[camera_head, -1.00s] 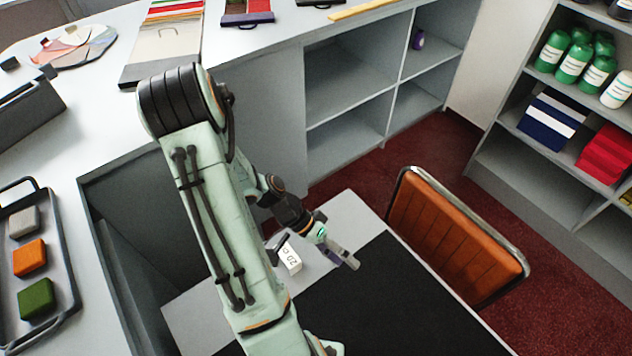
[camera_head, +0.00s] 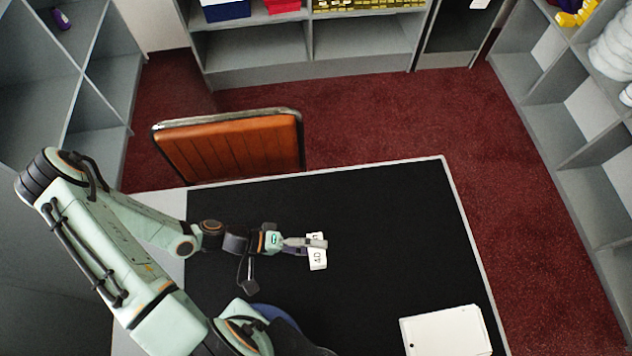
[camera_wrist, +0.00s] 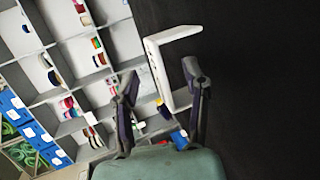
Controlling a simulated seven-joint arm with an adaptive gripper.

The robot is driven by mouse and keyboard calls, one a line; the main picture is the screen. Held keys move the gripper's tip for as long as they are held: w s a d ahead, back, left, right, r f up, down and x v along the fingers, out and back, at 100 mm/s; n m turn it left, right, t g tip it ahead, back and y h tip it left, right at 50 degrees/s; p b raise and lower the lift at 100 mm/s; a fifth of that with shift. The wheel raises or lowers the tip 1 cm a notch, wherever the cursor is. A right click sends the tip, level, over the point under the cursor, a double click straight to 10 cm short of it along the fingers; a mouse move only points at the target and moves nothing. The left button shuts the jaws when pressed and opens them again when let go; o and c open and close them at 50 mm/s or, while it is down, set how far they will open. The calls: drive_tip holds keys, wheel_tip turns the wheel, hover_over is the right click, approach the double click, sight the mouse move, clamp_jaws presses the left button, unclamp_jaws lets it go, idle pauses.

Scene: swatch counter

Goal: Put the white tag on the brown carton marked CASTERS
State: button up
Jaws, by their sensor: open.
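A white folded tag (camera_head: 318,262) with dark printed characters is at my fingertips in the head view, over the black desk top. I cannot tell there whether it rests on the desk. My gripper (camera_head: 306,246) is open, reaching right over the desk. In the wrist view the white L-shaped tag (camera_wrist: 158,70) shows between and beyond the two parted fingers of my gripper (camera_wrist: 159,72). Whether a finger touches it is unclear. The brown carton marked CASTERS is not seen in either view.
An orange chair (camera_head: 235,145) stands against the desk's far side. A white pad (camera_head: 445,332) lies at the desk's front right. Grey shelves (camera_head: 305,45) stand beyond the red carpet (camera_head: 350,115). The middle of the black desk top (camera_head: 390,230) is clear.

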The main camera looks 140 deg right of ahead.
clamp_jaws()
drive_tip(key=shift+d, duration=0.1)
idle(0.3)
